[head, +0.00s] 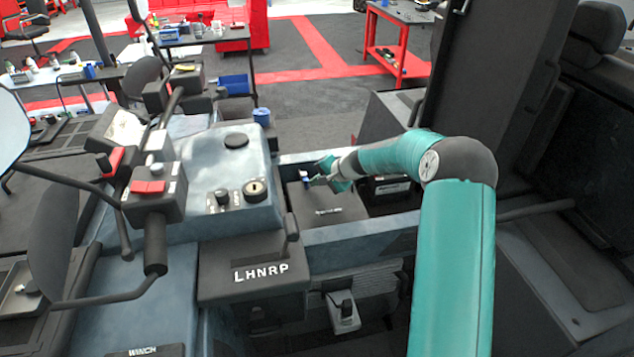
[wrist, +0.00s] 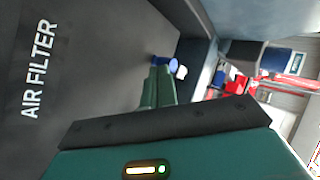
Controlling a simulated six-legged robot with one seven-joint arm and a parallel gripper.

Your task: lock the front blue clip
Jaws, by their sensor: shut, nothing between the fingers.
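The dark air filter box (head: 343,214) sits in the open bay of the vehicle, and its lid with the white AIR FILTER lettering fills the left of the wrist view (wrist: 90,70). A small blue clip (head: 305,175) is at the box's edge. It also shows in the wrist view (wrist: 163,61), just beyond my fingertips, with a small white part beside it. My gripper (head: 318,178) is shut and empty, with its fingertips (wrist: 160,72) close to the clip. I cannot tell whether they touch it, or whether the clip is locked.
The blue-grey console (head: 232,178) with a key switch stands left of the bay. A handlebar with red switches (head: 150,187) is further left. A black battery-like block (head: 388,185) lies right of the box, under my arm. A tall dark panel (head: 490,80) rises on the right.

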